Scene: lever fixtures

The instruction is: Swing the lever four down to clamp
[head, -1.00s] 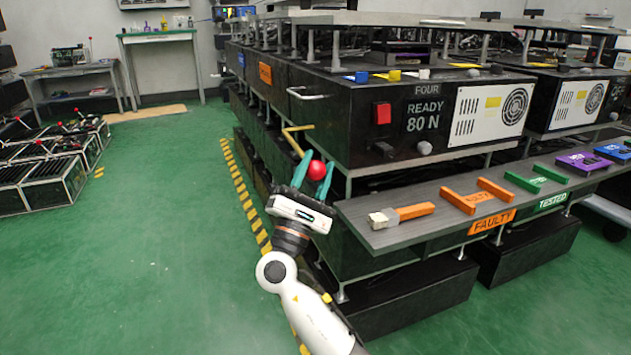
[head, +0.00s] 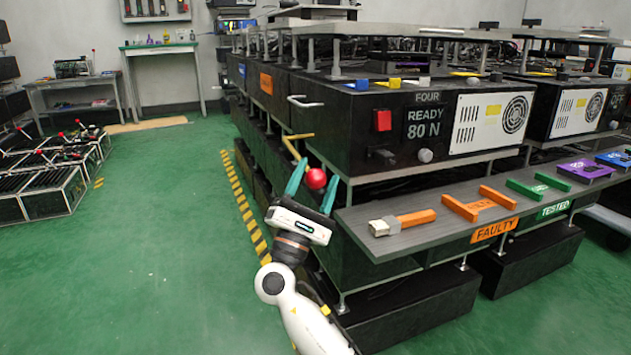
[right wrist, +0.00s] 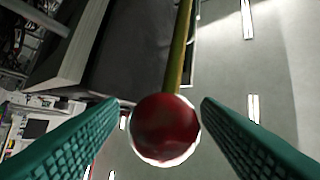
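The lever is a yellow bar (head: 291,146) with a red ball knob (head: 316,179) at its end, at the left side of the black unit labelled FOUR (head: 427,97). The bar slants out from the unit toward me. My right gripper (head: 319,170) is open, with its green fingers on either side of the knob. In the right wrist view the knob (right wrist: 165,130) sits between the fingertips, with a narrow gap on each side, and the bar (right wrist: 180,50) runs away behind it. My left gripper is not in view.
The unit's display (head: 424,122) reads READY 80 N. A grey shelf (head: 375,245) in front carries orange, green, purple and blue parts. Open green floor (head: 130,250) lies to the left, beyond a yellow-black stripe (head: 240,200).

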